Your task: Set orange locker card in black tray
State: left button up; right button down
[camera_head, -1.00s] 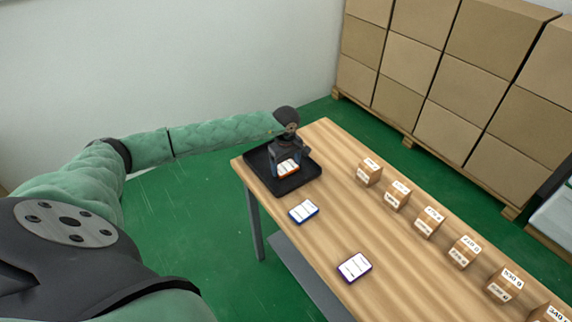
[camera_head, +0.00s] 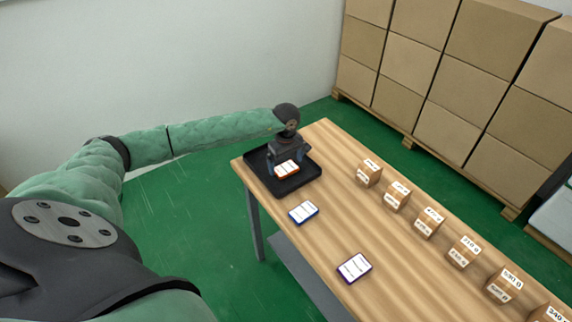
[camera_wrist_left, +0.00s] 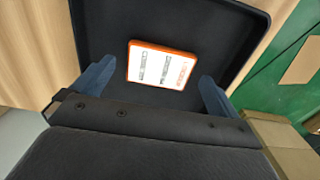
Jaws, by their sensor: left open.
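The orange-edged locker card (camera_head: 286,168) lies flat in the black tray (camera_head: 291,186) at the far left end of the table. In the left wrist view the card (camera_wrist_left: 161,66) rests on the floor of the tray (camera_wrist_left: 222,40), with tray floor showing around it. My left gripper (camera_head: 287,160) is over the tray, its fingers spread on either side of the card. In the left wrist view the fingers of the left gripper (camera_wrist_left: 153,86) stand apart from the card's edges, and nothing is held. My right gripper is in neither view.
A blue-edged card (camera_head: 303,211) and a purple-edged card (camera_head: 354,267) lie on the wooden table (camera_head: 330,225). Several small labelled boxes (camera_head: 397,195) line its right side. Stacked cartons (camera_head: 440,75) stand behind. The middle of the table is otherwise clear.

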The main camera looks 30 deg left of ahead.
aim_at(286, 168)
pick_arm(q)
notch_tip(286, 168, up, 11)
jog(key=p, duration=0.1)
jog(key=shift+f, duration=0.15)
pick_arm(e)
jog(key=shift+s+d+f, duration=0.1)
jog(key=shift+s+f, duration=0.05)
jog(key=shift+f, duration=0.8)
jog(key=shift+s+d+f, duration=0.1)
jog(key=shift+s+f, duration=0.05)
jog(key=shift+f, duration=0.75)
